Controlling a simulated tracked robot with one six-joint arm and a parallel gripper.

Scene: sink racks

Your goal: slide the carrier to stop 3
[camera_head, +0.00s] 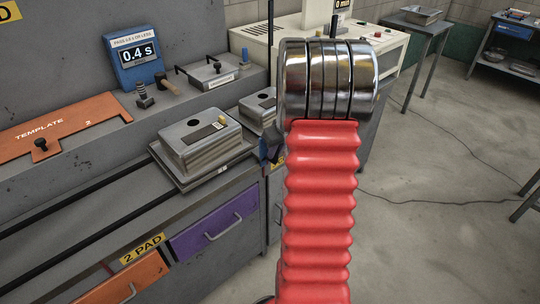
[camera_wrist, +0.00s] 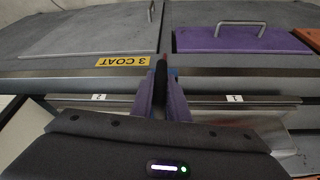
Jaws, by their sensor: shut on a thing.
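My gripper (camera_head: 271,147) shows as a dark blue-grey shape just left of my red arm. In the wrist view my gripper's two purplish fingers (camera_wrist: 162,97) are shut on a dark upright handle (camera_wrist: 160,76), close to the yellow "3 COAT" label (camera_wrist: 124,61). Plate edges marked 2 (camera_wrist: 98,98) and 1 (camera_wrist: 234,98) lie either side. What the handle joins is hidden.
A yellow "2 PAD" label (camera_head: 142,248) sits between an orange drawer (camera_head: 125,282) and a purple drawer (camera_head: 213,225). Open floor lies right.

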